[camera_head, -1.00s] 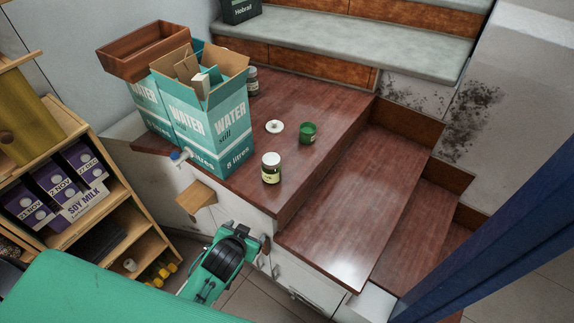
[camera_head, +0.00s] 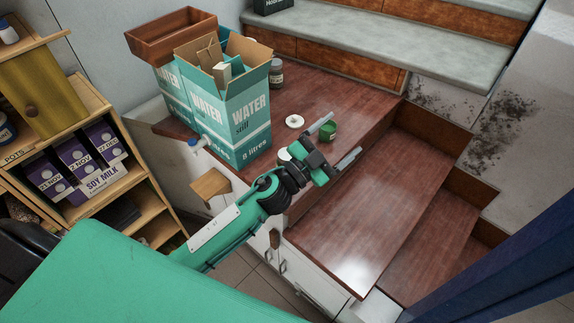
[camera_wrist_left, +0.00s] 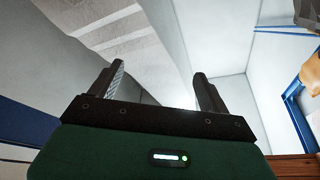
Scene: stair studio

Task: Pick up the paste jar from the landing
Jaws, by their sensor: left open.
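Jars stand on the brown wooden landing (camera_head: 335,90); I cannot tell which is the paste jar. A white-lidded jar (camera_head: 284,154) is mostly hidden behind my left gripper (camera_head: 345,134). A small green jar or cup (camera_head: 329,131) shows between its fingers in the head view. A grey-lidded jar (camera_head: 276,73) stands behind the water boxes. A white round disc (camera_head: 294,121) lies flat on the landing. My left gripper is open and empty over the landing's front. The left wrist view shows its open fingers (camera_wrist_left: 159,70) against pale walls, with no jar visible. My right gripper is out of view.
Teal water boxes (camera_head: 235,120), one with its top open, and a brown planter (camera_head: 170,36) crowd the landing's left. Brown steps (camera_head: 372,215) descend to the right. Grey stairs (camera_head: 370,30) rise behind. A shelf with soy milk cartons (camera_head: 85,165) stands at left.

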